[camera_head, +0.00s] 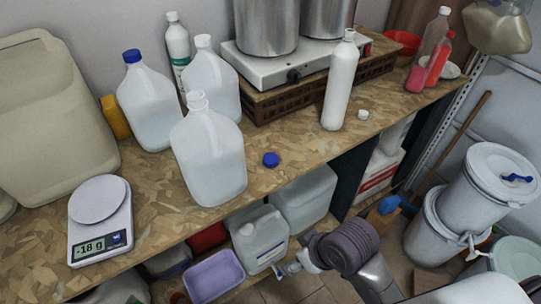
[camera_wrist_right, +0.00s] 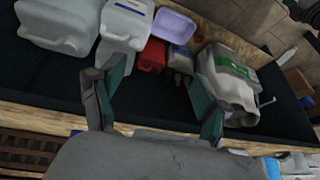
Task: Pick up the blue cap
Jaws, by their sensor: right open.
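A loose blue cap (camera_head: 271,160) lies flat on the wooden bench top, just right of the uncapped-looking front jug (camera_head: 208,160), near the bench's front edge. A second blue cap (camera_head: 132,56) sits on a jug further back left. My right gripper (camera_head: 285,269) is low, in front of the bench and below its top, well apart from the loose cap. In the right wrist view my gripper (camera_wrist_right: 158,78) has two spread fingers with nothing between them. The loose cap cannot be made out in that view. My left gripper is not in view.
A scale (camera_head: 100,220) stands at the left, a white bottle (camera_head: 340,85) and small white cap (camera_head: 363,114) to the right of the loose cap. Jerrycans (camera_head: 259,238) and a purple tub (camera_head: 213,277) fill the space below. Bench around the cap is clear.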

